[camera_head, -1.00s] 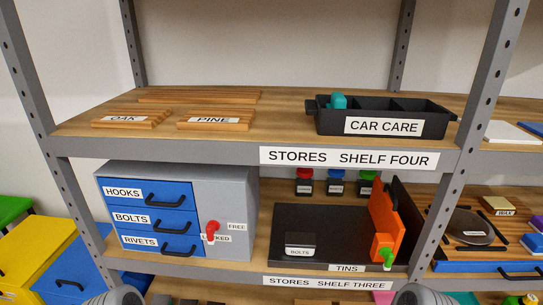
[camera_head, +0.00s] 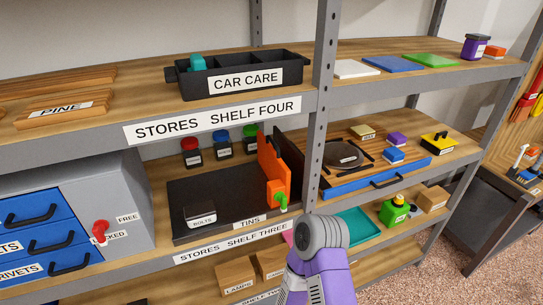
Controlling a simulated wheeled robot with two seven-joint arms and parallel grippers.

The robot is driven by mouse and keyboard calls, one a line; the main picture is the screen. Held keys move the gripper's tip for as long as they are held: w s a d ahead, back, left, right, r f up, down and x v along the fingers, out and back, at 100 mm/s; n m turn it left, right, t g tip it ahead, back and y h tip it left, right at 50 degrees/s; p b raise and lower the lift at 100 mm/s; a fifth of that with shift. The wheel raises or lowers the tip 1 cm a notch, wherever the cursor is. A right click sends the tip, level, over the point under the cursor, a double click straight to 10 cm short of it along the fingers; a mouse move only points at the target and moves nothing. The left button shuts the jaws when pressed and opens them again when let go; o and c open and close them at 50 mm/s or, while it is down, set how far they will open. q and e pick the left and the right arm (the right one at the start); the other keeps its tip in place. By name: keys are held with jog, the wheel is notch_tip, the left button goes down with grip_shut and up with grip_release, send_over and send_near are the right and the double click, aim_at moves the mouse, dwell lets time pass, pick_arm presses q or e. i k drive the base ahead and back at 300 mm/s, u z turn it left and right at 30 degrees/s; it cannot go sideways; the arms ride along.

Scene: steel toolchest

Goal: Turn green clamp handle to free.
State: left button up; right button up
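The green clamp handle (camera_head: 282,201) sits low on the front of an orange clamp (camera_head: 272,171). The clamp stands at the right end of the black tray (camera_head: 183,191) marked TINS on shelf three. A dark upright panel (camera_head: 290,150) stands just behind the clamp. One of my arms reaches up from the bottom of the picture, its rounded grey part to the right of and below the handle and apart from it. No gripper fingers show in this view.
A tin (camera_head: 201,213) marked BOLTS stands on the tray, with several colour-lidded jars behind. A grey shelf post (camera_head: 319,110) rises right of the clamp. A grey cabinet (camera_head: 110,195) with a red handle (camera_head: 100,231) and blue drawers stands left.

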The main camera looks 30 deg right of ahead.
aim_at(280, 197)
jog(key=k, duration=0.5)
jog(key=z, duration=2)
jog(key=i, duration=1)
jog(key=u, duration=1.85)
